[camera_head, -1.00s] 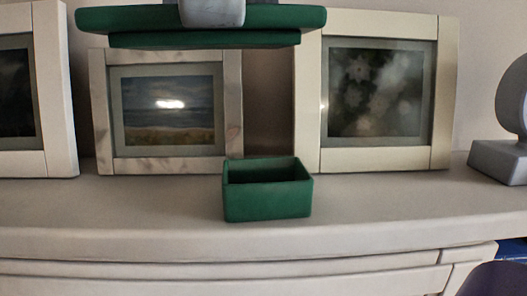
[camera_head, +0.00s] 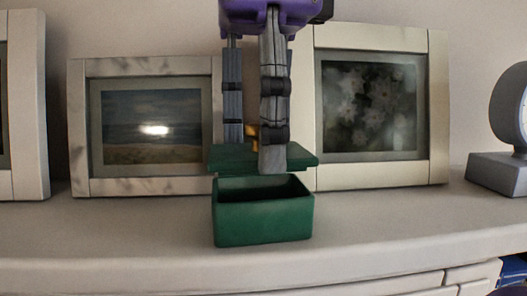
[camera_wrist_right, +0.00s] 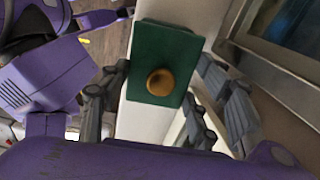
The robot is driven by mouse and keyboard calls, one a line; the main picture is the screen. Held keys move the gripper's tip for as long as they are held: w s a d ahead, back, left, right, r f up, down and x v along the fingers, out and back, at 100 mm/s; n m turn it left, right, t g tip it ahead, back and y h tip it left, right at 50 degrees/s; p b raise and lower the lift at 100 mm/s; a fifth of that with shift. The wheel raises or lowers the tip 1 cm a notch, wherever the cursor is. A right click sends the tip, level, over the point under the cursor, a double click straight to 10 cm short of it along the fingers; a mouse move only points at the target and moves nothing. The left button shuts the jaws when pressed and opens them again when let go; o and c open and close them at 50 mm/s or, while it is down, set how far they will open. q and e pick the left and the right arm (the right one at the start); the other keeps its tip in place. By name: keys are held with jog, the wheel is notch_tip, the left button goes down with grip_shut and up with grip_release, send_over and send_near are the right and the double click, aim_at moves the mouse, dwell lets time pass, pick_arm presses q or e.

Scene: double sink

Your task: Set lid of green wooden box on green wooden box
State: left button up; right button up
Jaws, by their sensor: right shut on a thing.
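The open green wooden box (camera_head: 263,222) stands upright on the pale ledge, its dark inside showing. The flat green lid (camera_head: 305,160) is held roughly level just above the box's rear rim in the head view. Whether it touches the rim I cannot tell. My right gripper (camera_head: 255,155) points down and is shut on the lid, one finger in front of it and one behind. In the right wrist view the lid (camera_wrist_right: 160,45) lies between the two fingers (camera_wrist_right: 155,105), with its round gold knob (camera_wrist_right: 161,82) between them. My left gripper is not in view.
Two framed pictures, a seascape (camera_head: 150,128) and a flower picture (camera_head: 370,110), stand behind the box. Another frame (camera_head: 25,110) is at the left edge. A grey round-topped object (camera_head: 497,174) stands at right. The ledge (camera_head: 400,220) beside the box is clear.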

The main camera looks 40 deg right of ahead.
notch_tip(320, 180, down, 2)
jog(key=shift+f, duration=0.1)
jog(key=shift+f, duration=0.35)
jog(key=o, duration=1.1)
jog(key=shift+o, duration=0.2)
jog(key=shift+r, duration=0.1)
